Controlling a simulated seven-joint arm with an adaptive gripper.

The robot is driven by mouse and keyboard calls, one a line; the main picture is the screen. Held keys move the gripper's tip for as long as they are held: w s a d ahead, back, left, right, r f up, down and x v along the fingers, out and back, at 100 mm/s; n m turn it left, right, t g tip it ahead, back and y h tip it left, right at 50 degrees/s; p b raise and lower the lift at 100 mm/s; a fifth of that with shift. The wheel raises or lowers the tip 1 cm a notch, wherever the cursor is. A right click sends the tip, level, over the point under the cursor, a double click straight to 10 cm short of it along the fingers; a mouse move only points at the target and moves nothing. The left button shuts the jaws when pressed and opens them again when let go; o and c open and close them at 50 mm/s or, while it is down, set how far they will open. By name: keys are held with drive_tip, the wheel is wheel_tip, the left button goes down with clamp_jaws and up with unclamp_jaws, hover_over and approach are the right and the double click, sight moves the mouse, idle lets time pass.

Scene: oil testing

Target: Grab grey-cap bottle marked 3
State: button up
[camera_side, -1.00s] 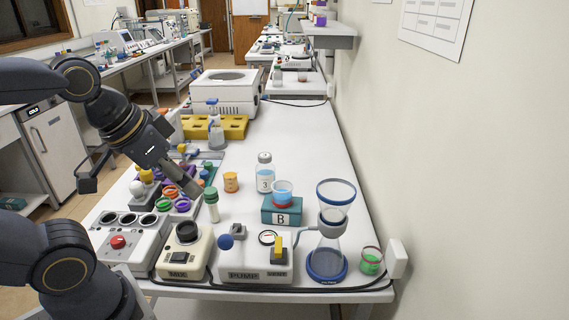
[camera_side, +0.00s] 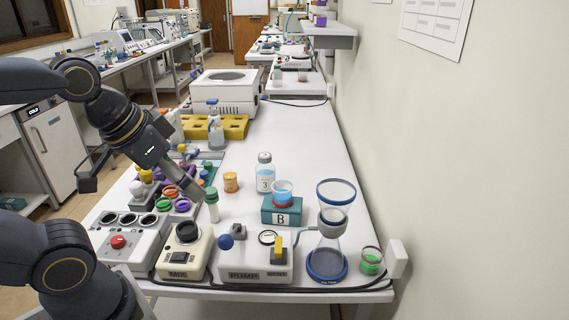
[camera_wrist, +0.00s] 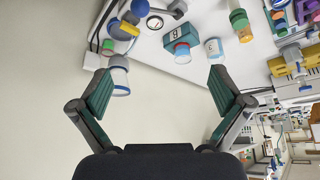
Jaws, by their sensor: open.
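The grey-cap bottle marked 3 (camera_side: 265,174) stands upright on the white bench, behind the teal block marked B. It has a clear body, light blue liquid and a grey cap. In the wrist view the bottle (camera_wrist: 213,47) is at upper right of centre, beyond the right finger and apart from it. My gripper (camera_wrist: 160,83) is open with nothing between its two fingers. In the side view my gripper (camera_side: 194,190) hangs left of the bottle, close to a green-capped vial (camera_side: 212,204), and its fingers are hard to make out.
The teal block B (camera_side: 282,212) holds a cup of blue liquid. A glass funnel flask (camera_side: 328,240), the pump unit (camera_side: 252,262) and the mixer (camera_side: 185,251) line the front. An orange jar (camera_side: 231,182) stands left of the bottle.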

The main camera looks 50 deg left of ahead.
drive_tip(key=w+d+r+m+t, duration=0.1)
drive_tip(key=w+r+m+t, duration=0.1)
drive_tip(key=w+r, duration=0.2)
drive_tip(key=n+g, duration=0.1)
drive_tip(key=n, duration=0.1)
hover_over(265, 169)
drive_tip(key=s+a, duration=0.2)
drive_tip(key=s, duration=0.5)
wheel_tip(265, 169, down, 14)
drive_tip(key=x, duration=1.6)
drive_tip(key=shift+f, duration=0.1)
drive_tip(key=c, duration=1.6)
